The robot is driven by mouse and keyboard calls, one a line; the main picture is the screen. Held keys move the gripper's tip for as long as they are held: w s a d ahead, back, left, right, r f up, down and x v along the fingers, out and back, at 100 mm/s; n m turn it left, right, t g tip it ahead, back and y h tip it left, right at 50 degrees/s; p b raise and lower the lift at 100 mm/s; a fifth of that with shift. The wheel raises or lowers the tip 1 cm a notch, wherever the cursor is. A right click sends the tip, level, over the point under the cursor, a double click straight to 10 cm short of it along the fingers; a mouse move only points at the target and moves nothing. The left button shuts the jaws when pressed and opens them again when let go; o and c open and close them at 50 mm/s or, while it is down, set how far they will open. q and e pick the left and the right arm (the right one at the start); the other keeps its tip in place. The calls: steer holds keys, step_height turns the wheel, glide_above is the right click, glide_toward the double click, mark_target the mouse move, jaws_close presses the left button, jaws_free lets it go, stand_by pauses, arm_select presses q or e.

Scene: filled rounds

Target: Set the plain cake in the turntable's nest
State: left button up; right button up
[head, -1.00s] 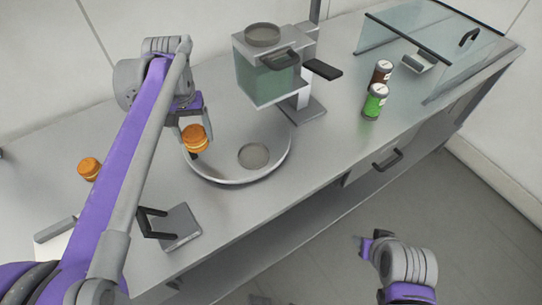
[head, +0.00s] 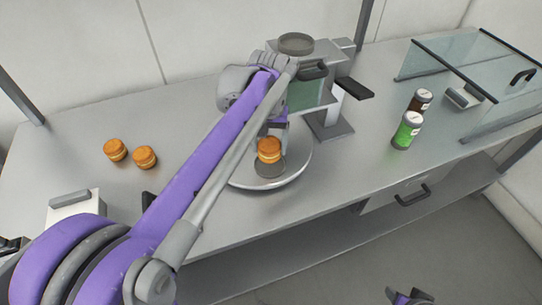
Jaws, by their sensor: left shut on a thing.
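My left gripper (head: 270,138) is shut on an orange-brown round cake (head: 268,152) with a paler band around its middle. The cake is upright. In the picture it overlaps the far part of the turntable's nest (head: 268,172), a darker grey round. I cannot tell whether the cake touches it. The turntable (head: 299,168) is a pale round dish with a raised rim, partly hidden by my left arm. Only a small part of my right arm's end shows at the bottom edge, and its fingers cannot be made out.
Two similar cakes (head: 115,150) (head: 144,158) stand on the counter (head: 70,140) at the left. A filling machine (head: 312,92) stands behind the turntable. A green-labelled jar (head: 407,130), a brown jar (head: 420,101) and a glass case (head: 470,68) are at the right.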

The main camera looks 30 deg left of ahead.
mark_target(270, 142)
arm_select(q)
steer(key=shift+f, duration=2.05)
steer(key=o, duration=0.8)
steer(key=shift+f, duration=0.1)
steer(key=shift+c, duration=0.2)
step_height(270, 142, up, 12)
steer(key=shift+r+p, duration=0.15)
steer(key=shift+p, duration=0.25)
